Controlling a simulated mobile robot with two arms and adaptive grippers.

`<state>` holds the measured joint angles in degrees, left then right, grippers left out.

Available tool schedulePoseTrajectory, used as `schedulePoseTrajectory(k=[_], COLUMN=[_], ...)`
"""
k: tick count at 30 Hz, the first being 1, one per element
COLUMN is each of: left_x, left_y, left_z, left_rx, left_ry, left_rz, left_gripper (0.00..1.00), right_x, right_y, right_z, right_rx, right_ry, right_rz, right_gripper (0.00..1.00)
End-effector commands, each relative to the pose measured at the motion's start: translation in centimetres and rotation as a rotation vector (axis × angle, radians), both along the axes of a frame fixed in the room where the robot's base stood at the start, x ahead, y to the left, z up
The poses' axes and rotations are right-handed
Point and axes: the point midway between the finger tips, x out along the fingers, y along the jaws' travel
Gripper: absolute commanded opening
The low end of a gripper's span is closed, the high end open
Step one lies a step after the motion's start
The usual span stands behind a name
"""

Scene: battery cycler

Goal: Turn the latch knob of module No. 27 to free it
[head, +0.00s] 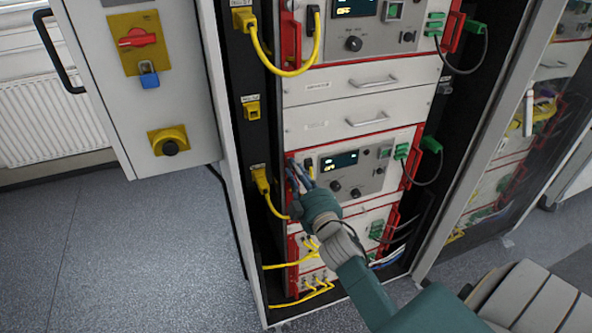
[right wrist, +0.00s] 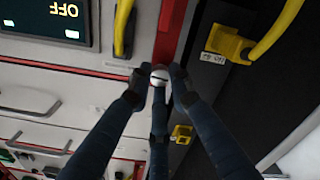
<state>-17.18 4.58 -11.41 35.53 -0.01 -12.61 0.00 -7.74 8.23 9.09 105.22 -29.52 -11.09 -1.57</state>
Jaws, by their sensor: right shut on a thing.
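My right gripper (head: 298,176) reaches the left edge of a grey instrument module (head: 372,182) with a dark display and red side handles, in the middle of the rack. No module number is readable. In the right wrist view the fingers of my right gripper (right wrist: 160,82) are shut around a small silver latch knob (right wrist: 159,77) with a dark slot. The knob sits beside the red strip (right wrist: 172,28) at the module's edge. In the head view my fingers hide the knob. My left gripper is not in view.
A yellow plug (head: 260,180) with a hanging cable is just left of my right gripper. Blank drawers (head: 350,100) are above, and another module with yellow cables (head: 316,283) is below. A cabinet door (head: 140,85) stands open at left. Floor (head: 110,250) is clear there.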

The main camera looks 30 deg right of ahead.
Motion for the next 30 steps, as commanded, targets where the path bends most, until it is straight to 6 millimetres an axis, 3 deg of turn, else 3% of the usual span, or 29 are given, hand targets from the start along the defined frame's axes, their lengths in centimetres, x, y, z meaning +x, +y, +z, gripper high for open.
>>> schedulePoseTrajectory(k=[23, 24, 26, 30], left_x=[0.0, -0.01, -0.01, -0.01], left_y=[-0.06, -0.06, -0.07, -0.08], left_z=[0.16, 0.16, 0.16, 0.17], left_rx=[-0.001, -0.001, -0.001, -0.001], left_ry=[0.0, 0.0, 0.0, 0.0], left_rz=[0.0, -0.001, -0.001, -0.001], left_gripper=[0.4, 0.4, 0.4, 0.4], right_x=[0.0, 0.0, 0.0, 0.0], right_y=[-0.01, -0.01, -0.01, -0.01], right_z=[-0.04, -0.04, -0.04, -0.03], right_rx=[-0.102, -0.102, -0.102, -0.101], right_ry=[0.025, 0.025, 0.025, 0.024], right_rz=[-0.001, -0.001, -0.001, 0.0], right_gripper=[0.0, 0.23, 0.35, 0.38])
